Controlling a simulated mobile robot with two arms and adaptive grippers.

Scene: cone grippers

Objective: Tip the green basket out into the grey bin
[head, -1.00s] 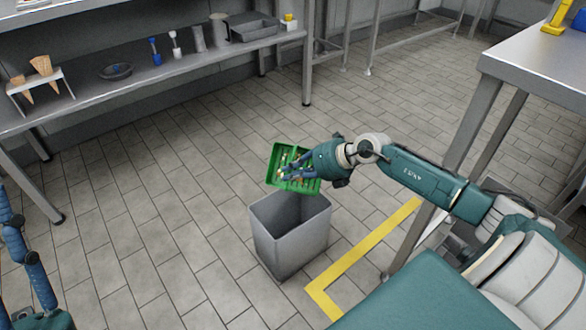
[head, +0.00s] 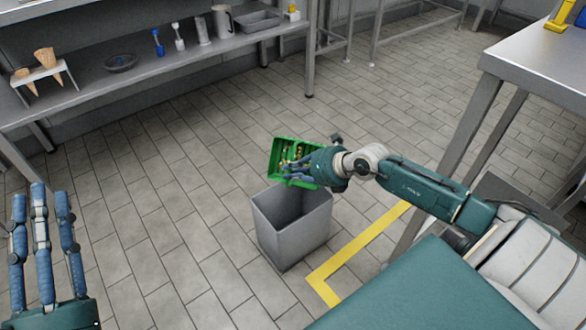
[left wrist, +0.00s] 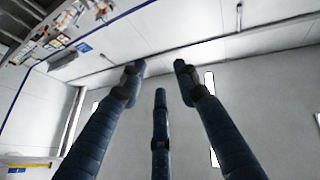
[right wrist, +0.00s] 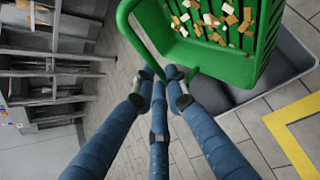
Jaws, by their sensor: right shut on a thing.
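The green basket (head: 283,152) is held above the back edge of the grey bin (head: 290,232), tilted only slightly, with several small tan and white pieces inside. In the right wrist view the basket (right wrist: 262,62) shows its pieces, and the bin's rim (right wrist: 300,60) lies beneath it. My right gripper (head: 293,172) is shut on the basket's handle; its fingers (right wrist: 160,78) meet there in the right wrist view. My left gripper (head: 42,200) is raised at the lower left, open and empty, and its spread fingers (left wrist: 160,85) show in the left wrist view.
A steel shelf (head: 130,85) at the upper left holds cones on a stand (head: 45,75), a dark bowl (head: 120,62), utensils and a grey tray (head: 262,20). A steel table (head: 530,65) stands at the right. A yellow floor line (head: 360,250) runs beside the bin. The tiled floor left of the bin is clear.

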